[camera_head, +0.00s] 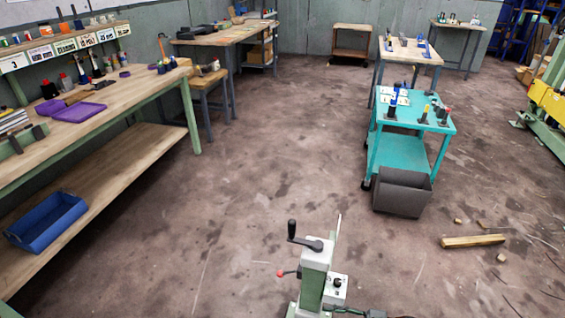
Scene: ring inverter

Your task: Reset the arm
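A green and white machine (314,279) stands upright at the bottom centre, close in front of me. A black crank handle (303,240) sits on its top. A short lever with a red knob (281,273) sticks out to its left. A thin pale upright piece (338,228) rises behind the top. A small white box with a dark knob (337,287) is on its right side. Its base is cut off by the picture edge. Which part the task calls the arm cannot be told. Neither of my grippers is in view.
A long wooden workbench (110,100) with a blue bin (47,221) on its lower shelf runs along the left. A teal cart (405,150) with a dark grey bin (402,193) stands right of centre. A wooden beam (473,241) lies on the right floor. The middle floor is clear.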

